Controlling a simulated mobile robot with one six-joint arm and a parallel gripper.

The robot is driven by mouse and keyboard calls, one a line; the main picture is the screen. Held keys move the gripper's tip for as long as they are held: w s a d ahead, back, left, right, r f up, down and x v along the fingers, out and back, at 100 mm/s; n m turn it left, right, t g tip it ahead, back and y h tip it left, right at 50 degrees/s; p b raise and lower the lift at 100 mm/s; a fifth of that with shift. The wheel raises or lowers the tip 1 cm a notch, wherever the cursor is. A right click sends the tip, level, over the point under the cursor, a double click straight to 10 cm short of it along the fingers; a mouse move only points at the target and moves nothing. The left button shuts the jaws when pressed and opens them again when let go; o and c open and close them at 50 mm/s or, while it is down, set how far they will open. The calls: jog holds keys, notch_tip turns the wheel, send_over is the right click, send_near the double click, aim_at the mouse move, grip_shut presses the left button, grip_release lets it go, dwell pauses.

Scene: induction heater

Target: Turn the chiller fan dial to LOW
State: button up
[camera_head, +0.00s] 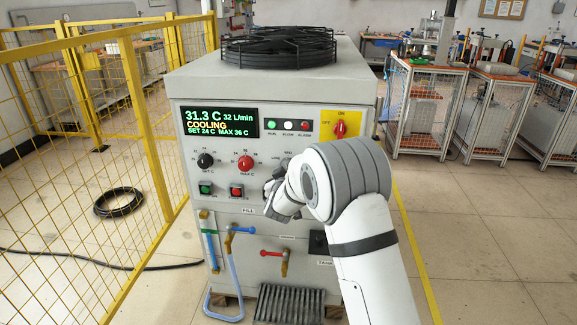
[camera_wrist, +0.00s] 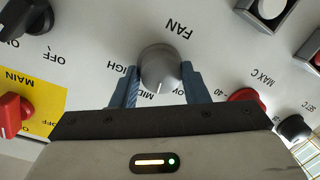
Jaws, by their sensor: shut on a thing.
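The chiller (camera_head: 270,125) is a grey cabinet with a round fan on top. In the wrist view, upside down, the grey fan dial (camera_wrist: 160,66) sits under the word FAN. Its pale mark points down in the picture, about toward the partly covered MID label. In the head view my gripper (camera_head: 277,193) is at the panel and hides most of the dial.
The red MAX C dial (camera_head: 246,163), black SET C dial (camera_head: 206,160) and red main switch (camera_head: 340,129) are close by. Green (camera_head: 205,188) and red (camera_head: 237,191) buttons sit lower. The display (camera_head: 217,121) reads COOLING. A yellow fence (camera_head: 95,130) stands left.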

jog(key=shift+a+n+h+p, duration=0.1)
jog(key=shift+n+h+p, duration=0.25)
jog(key=shift+n+p, duration=1.6)
jog(key=shift+a+n+h+p, duration=0.1)
jog(key=shift+n+h+p, duration=0.25)
jog(key=shift+n+p, duration=1.55)
jog(key=shift+n+b, duration=0.55)
jog(key=shift+n, duration=0.1)
jog(key=o, duration=1)
jog(key=shift+c, duration=0.2)
jog(key=s, duration=0.7)
jog(key=shift+s+a+r, duration=0.3)
jog(key=shift+s+r, duration=0.05)
